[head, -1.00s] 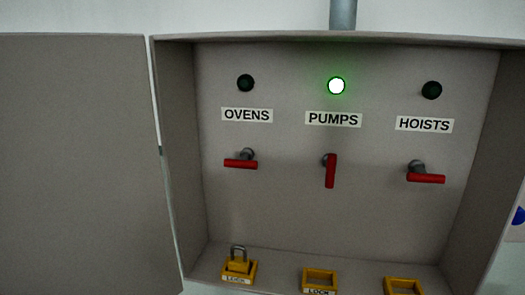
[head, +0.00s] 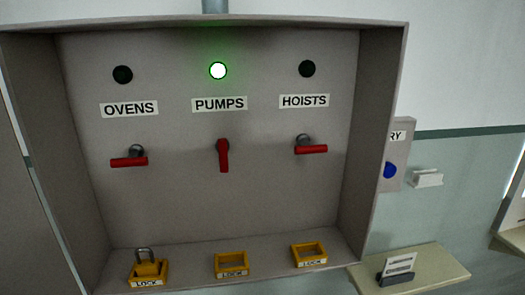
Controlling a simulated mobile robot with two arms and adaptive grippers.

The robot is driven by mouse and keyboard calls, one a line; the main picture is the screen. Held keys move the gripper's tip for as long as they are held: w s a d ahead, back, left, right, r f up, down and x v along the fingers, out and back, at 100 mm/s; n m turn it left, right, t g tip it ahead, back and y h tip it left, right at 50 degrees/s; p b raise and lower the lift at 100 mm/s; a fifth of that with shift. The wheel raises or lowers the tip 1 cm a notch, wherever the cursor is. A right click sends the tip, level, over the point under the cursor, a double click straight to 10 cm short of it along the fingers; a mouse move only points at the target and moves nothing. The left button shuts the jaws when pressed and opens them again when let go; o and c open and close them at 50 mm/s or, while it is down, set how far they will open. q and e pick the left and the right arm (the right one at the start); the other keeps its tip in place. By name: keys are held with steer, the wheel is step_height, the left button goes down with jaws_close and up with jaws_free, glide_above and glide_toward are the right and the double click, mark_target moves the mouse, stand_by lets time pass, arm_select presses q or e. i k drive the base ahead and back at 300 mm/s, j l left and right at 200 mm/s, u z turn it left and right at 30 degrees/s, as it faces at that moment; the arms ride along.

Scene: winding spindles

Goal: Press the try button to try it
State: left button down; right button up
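The try button is a blue round button (head: 390,171) on a small grey box (head: 398,150) right of the open cabinet (head: 200,25). The cabinet's side wall hides part of that box, and only "RY" of its label shows. In the cabinet, the PUMPS lamp (head: 218,71) glows green. The OVENS lamp (head: 122,75) and HOISTS lamp (head: 307,69) are dark. The red PUMPS handle (head: 223,156) points down. The red OVENS handle (head: 129,162) and HOISTS handle (head: 312,149) lie level. Neither of my grippers is in view.
Three yellow LOCK holders stand on the cabinet floor. The left holder (head: 148,281) has a padlock (head: 146,264) in it; the middle (head: 231,264) and right (head: 309,254) look empty. A shelf (head: 440,270) at lower right bears a card in a dark stand (head: 396,275). A white holder (head: 427,178) is on the wall.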

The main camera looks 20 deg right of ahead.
mark_target(389, 170)
steer(key=l+z, duration=0.1)
steer(key=z, duration=0.85)
steer(key=i+l+z, duration=0.1)
steer(key=z, duration=0.4)
